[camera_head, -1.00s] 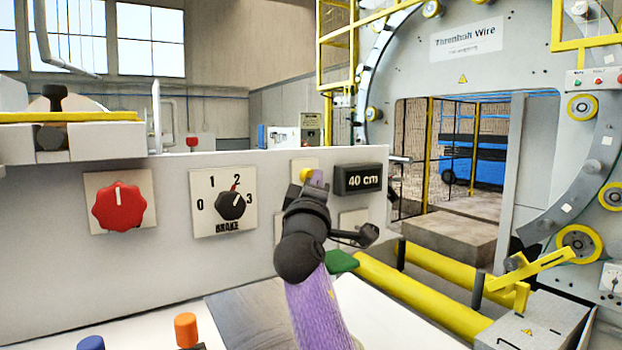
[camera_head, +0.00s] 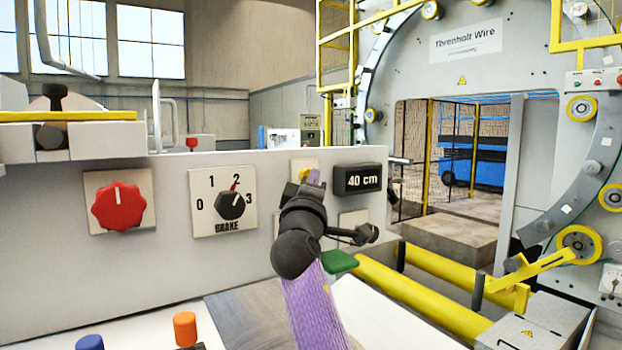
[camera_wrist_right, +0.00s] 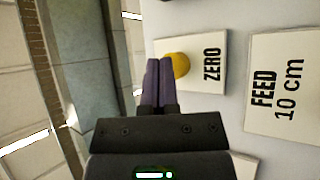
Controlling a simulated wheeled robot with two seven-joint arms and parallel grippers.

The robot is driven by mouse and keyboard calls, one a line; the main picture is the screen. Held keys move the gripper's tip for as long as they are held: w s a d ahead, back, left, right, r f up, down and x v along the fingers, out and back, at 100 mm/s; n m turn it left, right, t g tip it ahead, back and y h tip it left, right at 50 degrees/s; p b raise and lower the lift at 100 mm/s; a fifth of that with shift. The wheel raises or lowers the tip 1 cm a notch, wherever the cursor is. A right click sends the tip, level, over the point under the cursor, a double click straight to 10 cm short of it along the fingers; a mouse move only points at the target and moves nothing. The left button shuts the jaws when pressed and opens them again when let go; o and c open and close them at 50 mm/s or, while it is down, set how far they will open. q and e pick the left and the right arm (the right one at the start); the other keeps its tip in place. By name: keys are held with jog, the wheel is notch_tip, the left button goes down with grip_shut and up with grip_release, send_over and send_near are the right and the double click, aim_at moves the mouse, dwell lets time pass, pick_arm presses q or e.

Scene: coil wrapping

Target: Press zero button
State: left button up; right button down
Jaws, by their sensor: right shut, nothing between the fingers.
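The zero button is a yellow knob (camera_wrist_right: 181,66) on a white plate marked ZERO (camera_wrist_right: 211,64) in the right wrist view. In the head view the same yellow button (camera_head: 304,173) is mostly hidden behind my right gripper (camera_head: 313,177). The right gripper's purple fingers (camera_wrist_right: 158,82) are shut and empty. Their tips are beside the yellow button and overlap its edge in the wrist view; I cannot tell whether they touch it. The display (camera_head: 358,179) reads 40 cm. My left gripper is not in view.
The grey panel (camera_head: 60,260) also carries a red knob (camera_head: 118,206) and a black brake dial (camera_head: 231,205). A FEED 10 cm plate (camera_wrist_right: 285,88) is near the zero plate. Yellow rollers (camera_head: 410,300) lie to the right. Orange (camera_head: 185,328) and blue (camera_head: 90,342) knobs stand at the front.

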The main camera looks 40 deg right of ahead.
jog(key=shift+w, duration=0.15)
dwell(0.3)
jog(key=shift+s+a+p, duration=0.15)
jog(key=shift+s+p, duration=0.3)
jog(key=shift+s, duration=0.55)
jog(key=s, duration=0.1)
jog(key=s+p, duration=0.1)
jog(key=s, duration=0.3)
jog(key=shift+a+p, duration=0.25)
jog(key=shift+p, duration=0.15)
jog(key=shift+f, duration=0.1)
